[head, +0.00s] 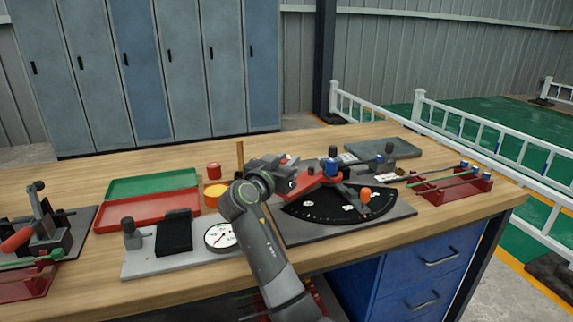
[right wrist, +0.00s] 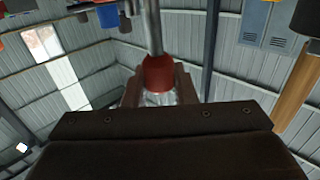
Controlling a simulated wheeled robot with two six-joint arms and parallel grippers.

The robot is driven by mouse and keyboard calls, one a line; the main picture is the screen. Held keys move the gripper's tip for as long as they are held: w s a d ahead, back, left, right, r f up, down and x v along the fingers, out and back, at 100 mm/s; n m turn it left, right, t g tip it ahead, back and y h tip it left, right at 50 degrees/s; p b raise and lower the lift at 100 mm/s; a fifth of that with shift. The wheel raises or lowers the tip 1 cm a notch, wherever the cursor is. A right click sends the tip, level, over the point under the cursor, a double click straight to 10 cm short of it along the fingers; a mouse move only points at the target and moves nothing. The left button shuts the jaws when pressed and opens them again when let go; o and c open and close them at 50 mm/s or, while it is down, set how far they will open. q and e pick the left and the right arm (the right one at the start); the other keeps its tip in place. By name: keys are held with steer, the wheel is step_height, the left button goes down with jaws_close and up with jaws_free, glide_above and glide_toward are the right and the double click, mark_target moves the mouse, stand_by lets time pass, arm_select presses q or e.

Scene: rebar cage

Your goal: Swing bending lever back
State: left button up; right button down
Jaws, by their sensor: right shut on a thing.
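The bending station is a dark plate with a black fan-shaped angle scale (head: 325,207) that has pale marks. The red bending lever (head: 316,182) lies over the scale's upper part, with a blue-topped post on it. My right gripper (head: 284,168) is at the lever's left end and hides part of it. In the right wrist view the jaws are shut around a red grip (right wrist: 158,74) on a grey metal rod (right wrist: 152,28). An orange knob (head: 365,194) stands at the scale's right side. My left gripper is not in view.
A dial gauge (head: 220,236) on a light plate sits left of my right arm. Green and red trays (head: 150,208) lie behind it. A red rack (head: 450,186) with green bars stands at the right. A lever tool (head: 40,228) stands far left.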

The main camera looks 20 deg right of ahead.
stand_by(0.3)
steer(key=c, duration=1.2)
jaws_free()
steer(key=shift+r, duration=0.1)
step_height(320, 180, up, 10)
steer(key=shift+f, duration=0.1)
